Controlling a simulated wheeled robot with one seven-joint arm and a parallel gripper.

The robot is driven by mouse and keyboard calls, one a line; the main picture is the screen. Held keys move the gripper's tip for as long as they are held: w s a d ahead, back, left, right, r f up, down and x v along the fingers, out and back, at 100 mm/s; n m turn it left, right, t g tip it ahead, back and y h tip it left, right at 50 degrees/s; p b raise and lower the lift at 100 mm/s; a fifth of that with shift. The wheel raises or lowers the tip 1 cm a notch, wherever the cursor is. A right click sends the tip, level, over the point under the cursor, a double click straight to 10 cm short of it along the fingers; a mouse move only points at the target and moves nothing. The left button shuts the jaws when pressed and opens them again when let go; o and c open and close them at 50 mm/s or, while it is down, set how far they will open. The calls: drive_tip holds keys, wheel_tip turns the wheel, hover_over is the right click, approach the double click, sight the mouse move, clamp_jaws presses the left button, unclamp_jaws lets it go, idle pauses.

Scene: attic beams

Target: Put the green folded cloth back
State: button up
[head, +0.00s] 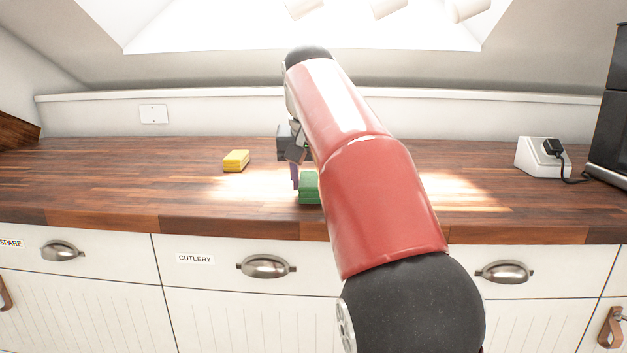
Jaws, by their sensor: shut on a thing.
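The green folded cloth (309,187) is near the front edge of the wooden worktop, partly hidden behind my red arm. My gripper (297,180) comes down from above at its left side; one finger shows against the cloth and the rest is hidden by the arm. The gripper is shut on the green cloth. I cannot tell whether the cloth rests on the worktop or is slightly raised.
A yellow folded cloth or sponge (236,161) lies on the worktop (110,180) to the left. A white socket box (540,156) with a black plug stands at the right beside a black appliance (608,120). Drawers, one labelled CUTLERY (195,258), are below.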

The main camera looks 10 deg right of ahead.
sight(311, 183)
drive_tip(key=shift+f, duration=0.15)
drive_tip(key=o, duration=0.9)
drive_tip(key=shift+f+b, duration=0.1)
drive_tip(key=shift+b, duration=0.2)
drive_tip(key=p+v, duration=0.2)
drive_tip(key=v, duration=0.4)
drive_tip(key=shift+w+d, duration=0.15)
drive_tip(key=shift+w, duration=0.05)
drive_tip(key=shift+v, duration=1.1)
drive_tip(key=shift+f, duration=0.1)
